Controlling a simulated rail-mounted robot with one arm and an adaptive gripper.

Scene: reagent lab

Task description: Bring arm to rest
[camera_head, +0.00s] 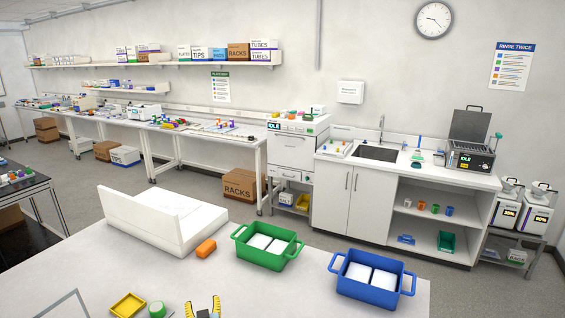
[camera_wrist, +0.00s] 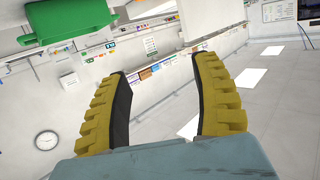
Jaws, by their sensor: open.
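My gripper (camera_head: 203,308) shows at the bottom edge of the head view, with its yellow-and-black fingers apart over the near white table (camera_head: 330,300). In the wrist view my gripper (camera_wrist: 163,100) has its two ridged yellow fingers spread, with nothing between them. The wrist view is tilted and looks out at the wall, shelves and ceiling. The rest of my arm is out of the head view.
On the near table are a white angled stand (camera_head: 160,222), an orange block (camera_head: 206,248), a green bin (camera_head: 240,252), a blue bin (camera_head: 338,282), a yellow tray (camera_head: 128,305) and a green round item (camera_head: 157,309).

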